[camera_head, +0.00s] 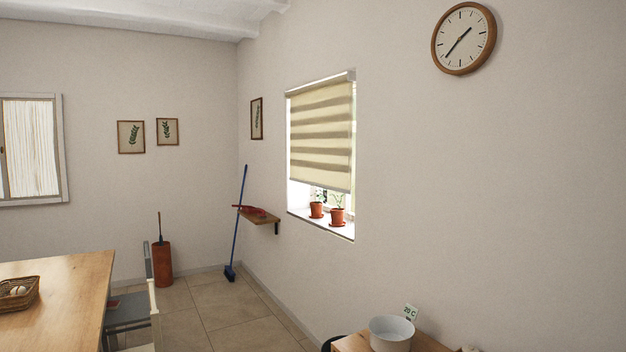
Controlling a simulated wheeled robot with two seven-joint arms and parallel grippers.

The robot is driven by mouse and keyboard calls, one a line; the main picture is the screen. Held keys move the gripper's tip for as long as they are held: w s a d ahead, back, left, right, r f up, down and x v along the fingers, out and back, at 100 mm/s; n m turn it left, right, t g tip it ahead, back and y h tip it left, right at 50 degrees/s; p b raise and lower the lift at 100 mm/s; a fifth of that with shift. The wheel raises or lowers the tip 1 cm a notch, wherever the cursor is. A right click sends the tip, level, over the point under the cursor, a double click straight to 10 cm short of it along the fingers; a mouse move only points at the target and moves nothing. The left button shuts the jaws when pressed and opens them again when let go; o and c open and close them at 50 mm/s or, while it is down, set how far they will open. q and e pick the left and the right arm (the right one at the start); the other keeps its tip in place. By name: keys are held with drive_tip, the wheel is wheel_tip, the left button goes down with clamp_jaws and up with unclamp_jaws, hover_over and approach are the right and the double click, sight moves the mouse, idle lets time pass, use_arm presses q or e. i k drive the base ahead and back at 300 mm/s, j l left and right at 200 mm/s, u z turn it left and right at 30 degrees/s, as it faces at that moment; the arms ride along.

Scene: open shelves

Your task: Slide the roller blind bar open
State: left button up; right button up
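The roller blind (321,125) hangs in the window recess on the right wall. It is cream with darker horizontal stripes and covers roughly the upper two thirds of the window. Its bottom bar (320,185) hangs a little above two potted plants on the sill. A top rail (320,84) runs along its upper edge. Neither of my grippers shows in the head view, and the blind is some distance away across the room.
A wooden table (72,285) with a basket (18,304) stands at lower left beside a chair (128,312). A white pot (391,335) stands at the bottom. Tiled floor (190,307) lies between.

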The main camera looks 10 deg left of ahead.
sight(335, 177)
drive_tip(key=i+j+u, duration=0.25)
drive_tip(key=i, duration=0.2)
drive_tip(key=i+u, duration=0.5)
drive_tip(key=i, duration=1.85)
